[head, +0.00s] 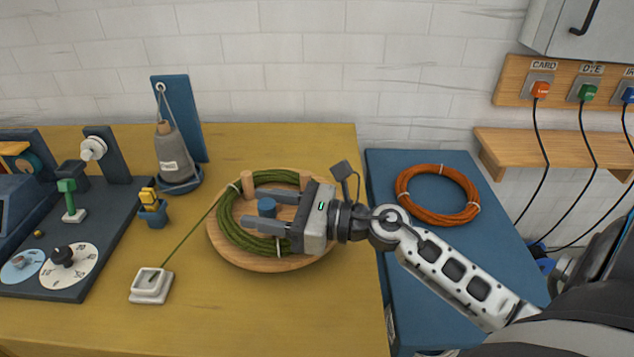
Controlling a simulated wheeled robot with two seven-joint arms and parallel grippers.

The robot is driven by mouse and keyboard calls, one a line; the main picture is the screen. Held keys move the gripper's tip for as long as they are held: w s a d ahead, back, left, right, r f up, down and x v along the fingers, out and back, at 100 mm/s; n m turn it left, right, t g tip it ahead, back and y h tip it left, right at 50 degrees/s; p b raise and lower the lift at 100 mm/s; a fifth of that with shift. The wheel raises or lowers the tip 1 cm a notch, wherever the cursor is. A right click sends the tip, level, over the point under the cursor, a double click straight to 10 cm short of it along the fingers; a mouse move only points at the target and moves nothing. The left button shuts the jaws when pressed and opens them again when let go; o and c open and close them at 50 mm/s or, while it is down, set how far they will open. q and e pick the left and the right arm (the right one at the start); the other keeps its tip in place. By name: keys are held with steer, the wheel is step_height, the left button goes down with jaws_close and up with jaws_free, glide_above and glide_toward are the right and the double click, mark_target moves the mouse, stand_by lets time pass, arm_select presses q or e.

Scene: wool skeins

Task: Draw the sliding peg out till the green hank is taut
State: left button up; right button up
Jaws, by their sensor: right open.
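The green hank (240,237) lies in a loose ring on a round wooden board (262,263). White ties bind it, and a green strand runs from it down left to a small white square dish (151,286). A blue peg (267,206) stands inside the ring; two wooden pegs (248,184) (305,180) stand toward the board's far side. I cannot tell which peg slides. My right gripper (253,207) reaches in from the right and is open, its fingers on either side of the blue peg. Its body hides the board's right part. My left gripper is not in view.
An orange hank (438,193) lies on a blue surface (400,270) to the right. A grey cone (172,155) stands behind left on the yellow table (225,320). A dark dial panel (70,235) fills the left. The table front is clear.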

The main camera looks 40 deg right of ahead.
arm_select(q)
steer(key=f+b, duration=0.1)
steer(key=b, duration=0.2)
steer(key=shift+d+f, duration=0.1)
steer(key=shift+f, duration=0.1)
arm_select(e)
steer(key=v, duration=1.6)
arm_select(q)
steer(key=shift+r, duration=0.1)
arm_select(e)
steer(key=shift+a+r, duration=0.1)
